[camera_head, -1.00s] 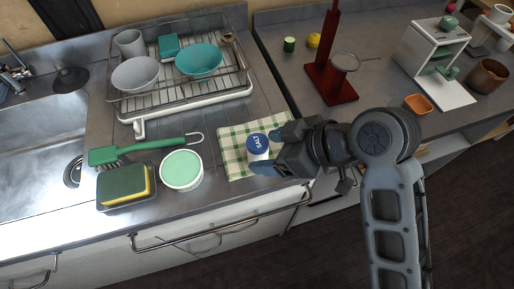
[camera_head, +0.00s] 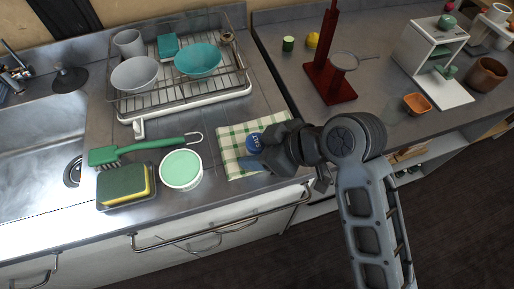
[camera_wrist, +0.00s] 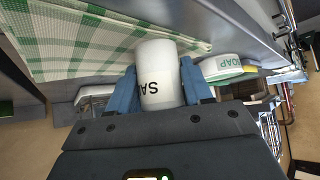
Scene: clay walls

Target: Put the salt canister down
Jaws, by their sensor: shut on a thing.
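In the wrist view the white canister (camera_wrist: 160,75) sits between my two blue fingers. My gripper (camera_head: 262,150) is shut on the canister from the right. The canister is over the green and white checked cloth (camera_head: 232,134) on the counter. The cloth also shows in the wrist view (camera_wrist: 80,40). I cannot tell whether the canister's base touches the cloth.
A round tub with a mint lid (camera_head: 181,169) stands left of the cloth. A green brush (camera_head: 150,147) and a sponge on a tray (camera_head: 125,183) lie further left. A dish rack (camera_head: 180,88) with bowls is behind. A red stand (camera_head: 330,82) is at the back right.

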